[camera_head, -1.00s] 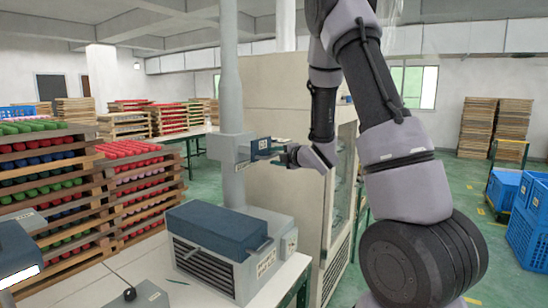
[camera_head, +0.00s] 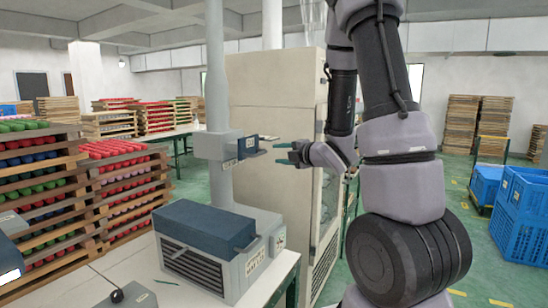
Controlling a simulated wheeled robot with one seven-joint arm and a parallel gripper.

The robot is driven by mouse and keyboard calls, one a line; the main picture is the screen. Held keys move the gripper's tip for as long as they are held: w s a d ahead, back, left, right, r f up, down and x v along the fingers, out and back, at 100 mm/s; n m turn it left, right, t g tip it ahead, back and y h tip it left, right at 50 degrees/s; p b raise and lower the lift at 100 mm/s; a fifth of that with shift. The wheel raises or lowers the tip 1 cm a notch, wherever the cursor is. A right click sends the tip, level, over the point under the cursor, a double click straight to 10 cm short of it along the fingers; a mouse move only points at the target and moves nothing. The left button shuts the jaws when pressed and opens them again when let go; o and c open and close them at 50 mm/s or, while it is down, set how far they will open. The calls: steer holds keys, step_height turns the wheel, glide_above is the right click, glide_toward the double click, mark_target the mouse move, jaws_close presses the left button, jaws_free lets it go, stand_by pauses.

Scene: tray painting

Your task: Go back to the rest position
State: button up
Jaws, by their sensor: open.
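My gripper (camera_head: 286,153) is at mid-height in the centre of the view, in front of the tall beige cabinet. Its fingers point left and are open, with nothing visible between them. The fingertips are a short way right of a small dark bracket (camera_head: 256,147) on the grey post box (camera_head: 214,146), with a gap between. My arm comes down from the top right and hides part of the cabinet.
A grey machine with a blue top (camera_head: 203,226) stands on the white table (camera_head: 133,268). The beige cabinet (camera_head: 272,107) is behind my gripper. Racks of coloured pieces (camera_head: 40,178) fill the left. Blue crates (camera_head: 520,222) stand at right. Green floor is open between.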

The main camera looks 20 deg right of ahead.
steer(key=s+d+r+m+g+h, duration=0.2)
steer(key=s+d+r+m+h, duration=0.5)
steer(key=m, duration=0.8)
steer(key=s+a+r+m+g+y, duration=0.1)
steer(key=s+a+m, duration=0.3)
steer(key=s, duration=0.5)
steer(key=s+a+r+m+g+y, duration=0.2)
steer(key=s+a+r+m+g, duration=0.1)
steer(key=s+m, duration=0.5)
steer(key=shift+s+a+r+g, duration=0.35)
steer(key=shift+s+a+g, duration=0.55)
steer(key=shift+s, duration=0.35)
